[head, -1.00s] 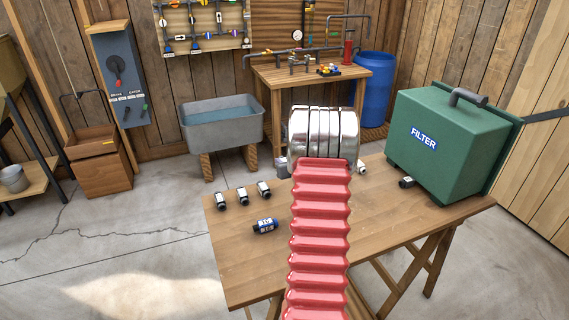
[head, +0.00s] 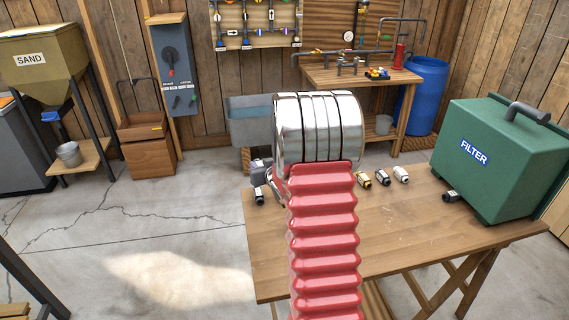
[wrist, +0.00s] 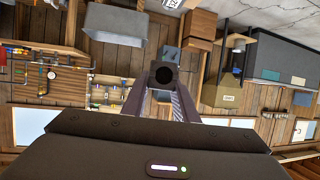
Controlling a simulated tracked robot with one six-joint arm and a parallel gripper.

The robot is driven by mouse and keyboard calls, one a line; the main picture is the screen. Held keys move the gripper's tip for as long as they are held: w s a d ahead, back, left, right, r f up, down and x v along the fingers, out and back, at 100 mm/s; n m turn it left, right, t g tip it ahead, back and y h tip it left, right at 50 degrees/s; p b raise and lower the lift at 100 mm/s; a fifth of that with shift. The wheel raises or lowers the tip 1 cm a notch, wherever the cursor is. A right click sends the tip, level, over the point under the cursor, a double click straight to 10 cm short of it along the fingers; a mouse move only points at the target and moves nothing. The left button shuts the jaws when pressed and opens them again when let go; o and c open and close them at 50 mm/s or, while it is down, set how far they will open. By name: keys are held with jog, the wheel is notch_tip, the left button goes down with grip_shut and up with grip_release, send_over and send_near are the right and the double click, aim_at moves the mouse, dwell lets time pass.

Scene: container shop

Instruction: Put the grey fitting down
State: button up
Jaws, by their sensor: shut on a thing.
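The grey fitting (wrist: 164,75) shows in the wrist view as a dark, round end with a hole, held between the fingers of my gripper (wrist: 163,88). My gripper is shut on it. In the head view my red and silver arm hides the fitting and most of the gripper. A small grey part of my arm's end shows left of the silver section, over the left end of the wooden table (head: 420,228).
A black-and-white fitting (head: 259,196) lies near the table's left edge. Several fittings (head: 383,178) lie along the back edge. The green filter box (head: 480,160) stands at the right, with a dark fitting (head: 450,196) beside it. The table's front right is clear.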

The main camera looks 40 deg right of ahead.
jog(key=s+a+r+n+y, duration=0.1)
jog(key=a+n+y, duration=0.1)
jog(key=a, duration=1.6)
jog(key=s+a+r+n+y, duration=0.1)
jog(key=s+a+n+y, duration=0.1)
jog(key=a, duration=1.7)
jog(key=shift+s+a+r+t+y, duration=0.2)
jog(key=shift+a+r+t+y, duration=0.1)
jog(key=shift+r+y, duration=0.1)
